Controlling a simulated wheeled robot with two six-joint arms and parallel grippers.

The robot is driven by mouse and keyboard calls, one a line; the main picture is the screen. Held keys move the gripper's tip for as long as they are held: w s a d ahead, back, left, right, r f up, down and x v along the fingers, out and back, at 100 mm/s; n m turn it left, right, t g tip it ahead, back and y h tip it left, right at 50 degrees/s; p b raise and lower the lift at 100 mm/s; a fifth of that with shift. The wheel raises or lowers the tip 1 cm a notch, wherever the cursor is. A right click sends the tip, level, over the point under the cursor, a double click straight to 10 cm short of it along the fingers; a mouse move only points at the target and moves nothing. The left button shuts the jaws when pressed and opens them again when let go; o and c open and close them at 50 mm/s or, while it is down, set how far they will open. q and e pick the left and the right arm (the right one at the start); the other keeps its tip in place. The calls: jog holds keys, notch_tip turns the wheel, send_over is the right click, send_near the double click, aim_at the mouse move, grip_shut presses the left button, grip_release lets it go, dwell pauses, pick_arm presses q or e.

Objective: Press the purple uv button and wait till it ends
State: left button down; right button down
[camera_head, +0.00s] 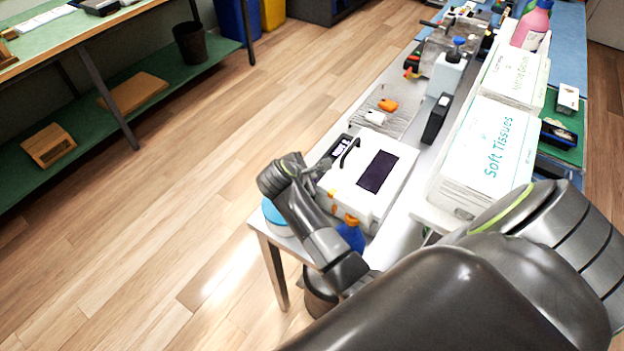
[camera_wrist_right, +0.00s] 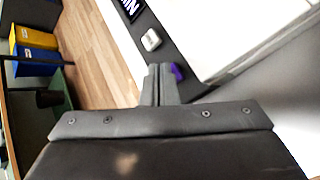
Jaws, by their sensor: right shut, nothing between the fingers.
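The white box (camera_head: 398,189) with a dark purple window stands on the near part of the metal table. A dark panel (camera_head: 340,146) with a small display lies along its left side. In the right wrist view the panel shows a white button (camera_wrist_right: 151,40) and the purple button (camera_wrist_right: 177,72). My right gripper (camera_head: 318,168) is over the panel beside the box. In the wrist view its fingertips (camera_wrist_right: 158,68) are together and empty, just left of the purple button and partly covering it. Contact cannot be told. My left gripper is not in view.
A blue spray bottle (camera_head: 351,236) with an orange top stands in front of the box. Soft tissue boxes (camera_head: 487,150) stand to the right. Wooden floor is clear on the left.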

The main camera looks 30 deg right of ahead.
jog(key=shift+f+b, duration=0.45)
jog(key=shift+b, duration=0.05)
dwell(0.7)
jog(key=shift+r, duration=0.15)
jog(key=shift+r+p, duration=0.6)
jog(key=shift+r, duration=0.2)
notch_tip(320, 180, up, 5)
jog(key=p, duration=0.3)
dwell(1.0)
